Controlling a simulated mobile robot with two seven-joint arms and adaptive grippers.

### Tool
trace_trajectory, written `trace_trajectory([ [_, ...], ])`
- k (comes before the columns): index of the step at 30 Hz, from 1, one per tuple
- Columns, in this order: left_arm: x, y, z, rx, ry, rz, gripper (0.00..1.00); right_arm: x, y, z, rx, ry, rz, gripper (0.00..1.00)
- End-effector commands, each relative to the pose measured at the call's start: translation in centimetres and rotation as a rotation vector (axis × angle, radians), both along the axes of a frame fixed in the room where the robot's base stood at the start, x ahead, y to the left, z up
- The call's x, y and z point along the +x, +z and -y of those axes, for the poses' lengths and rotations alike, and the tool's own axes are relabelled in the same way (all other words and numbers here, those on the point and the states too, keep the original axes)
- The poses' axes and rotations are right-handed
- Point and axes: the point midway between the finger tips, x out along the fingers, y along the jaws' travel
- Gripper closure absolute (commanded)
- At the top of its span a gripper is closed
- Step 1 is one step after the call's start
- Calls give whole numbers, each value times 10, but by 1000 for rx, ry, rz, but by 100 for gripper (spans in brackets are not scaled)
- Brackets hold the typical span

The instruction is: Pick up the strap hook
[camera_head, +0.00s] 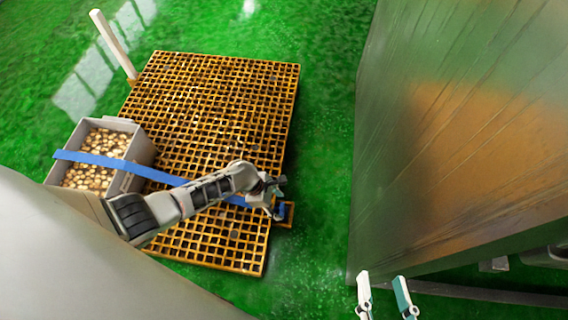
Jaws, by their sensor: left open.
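A blue strap (150,172) runs from the left across a grey bin and over the yellow grating. It passes behind my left arm and comes out at the grating's right edge. The strap hook (278,212) appears to be the small dark and blue piece at the strap's right end, beside an orange tab; it is too small to make out well. My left gripper (275,194) is open just above that end and partly covers it; I cannot tell whether they touch. My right gripper (384,292) is open and empty at the bottom, far from the strap.
The grey bin (138,150) holds many small brownish pieces and stands on the grating's left side. A white post (113,44) rises at the grating's back left corner. A large greenish-brown panel (470,130) fills the right. Green floor (318,150) lies clear between grating and panel.

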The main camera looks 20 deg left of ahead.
Motion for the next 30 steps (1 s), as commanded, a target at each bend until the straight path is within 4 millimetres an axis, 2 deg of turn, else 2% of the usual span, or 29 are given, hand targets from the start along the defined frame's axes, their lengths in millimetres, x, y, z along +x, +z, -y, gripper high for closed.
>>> trace_trajectory([
  [1, -9, -17, 4, -1, -2, -15, 47, -8, -11, -10, 63, -18, -36, 60],
  [6, -7, -36, 13, 1, -1, -17, 47, -15, -15, -28, 221, -68, -78, 60],
  [11, 0, -40, 17, 0, 0, -8, 47, -15, -13, -36, 299, -96, -89, 60],
  [18, 4, -36, 17, 0, 0, -1, 47, -14, -9, -37, 309, -99, -85, 60],
  [20, 4, -36, 17, 0, 0, -1, 60, -14, -9, -37, 308, -98, -84, 60],
  [23, 4, -36, 17, -1, -1, -2, 86, -14, -10, -37, 308, -98, -85, 60],
  [24, 3, -36, 17, 0, -1, -2, 91, -14, -10, -37, 307, -98, -85, 60],
  [30, 3, -37, 17, 0, -1, -2, 91, -14, -10, -37, 307, -98, -86, 60],
])
